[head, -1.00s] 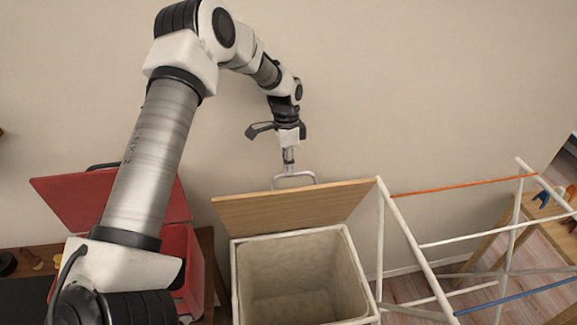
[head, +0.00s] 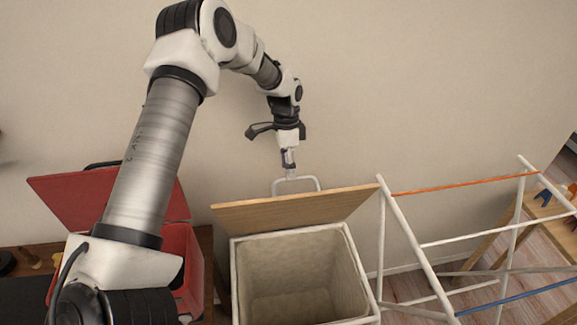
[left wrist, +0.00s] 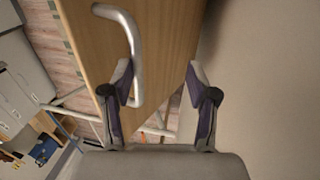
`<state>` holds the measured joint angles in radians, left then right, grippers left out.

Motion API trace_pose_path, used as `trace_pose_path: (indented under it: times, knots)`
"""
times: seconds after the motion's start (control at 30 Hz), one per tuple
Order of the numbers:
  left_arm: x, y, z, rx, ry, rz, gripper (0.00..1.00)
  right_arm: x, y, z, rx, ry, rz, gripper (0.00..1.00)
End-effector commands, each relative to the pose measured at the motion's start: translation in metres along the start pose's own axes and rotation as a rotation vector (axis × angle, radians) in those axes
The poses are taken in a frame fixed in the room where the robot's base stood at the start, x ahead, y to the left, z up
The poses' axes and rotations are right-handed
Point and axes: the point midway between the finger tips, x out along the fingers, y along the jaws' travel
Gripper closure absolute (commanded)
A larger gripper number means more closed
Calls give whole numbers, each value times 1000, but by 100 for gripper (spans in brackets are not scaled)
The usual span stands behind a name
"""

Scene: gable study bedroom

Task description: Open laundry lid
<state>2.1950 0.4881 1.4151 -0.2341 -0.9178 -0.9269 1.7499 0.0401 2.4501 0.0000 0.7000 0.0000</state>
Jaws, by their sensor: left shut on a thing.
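The laundry bin (head: 236,275) is white-framed with a pale lining, and its inside shows from above. Its wooden lid (head: 300,210) stands raised and tilted at the bin's back edge. A metal bar handle (head: 318,182) shows beyond the lid's upper edge. My left gripper (head: 290,169) reaches down from above and is shut on the handle. In the left wrist view, the handle (left wrist: 131,45) lies close to the left finger of the gripper (left wrist: 160,75), with the lid (left wrist: 165,30) behind it. My right gripper is out of view.
A red bin (head: 60,195) with its lid up stands to the left, partly behind my arm. A white drying rack (head: 415,245) stands close on the right. The plain wall (head: 400,80) is behind the bin.

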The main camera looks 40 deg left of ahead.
Motion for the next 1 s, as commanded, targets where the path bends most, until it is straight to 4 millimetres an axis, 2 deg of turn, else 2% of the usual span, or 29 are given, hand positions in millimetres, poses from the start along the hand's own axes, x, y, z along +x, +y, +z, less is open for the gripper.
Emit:
trace_pose_path:
  times: [0.03,0.57,0.73,1.0]
  knots:
    - [4,-1,2,1,-4,0,62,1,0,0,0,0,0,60]
    - [1,-1,1,2,-3,-1,62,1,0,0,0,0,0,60]
    - [-25,0,0,3,0,-5,62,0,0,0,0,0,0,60]
    - [-96,5,0,1,2,-9,62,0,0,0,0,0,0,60]
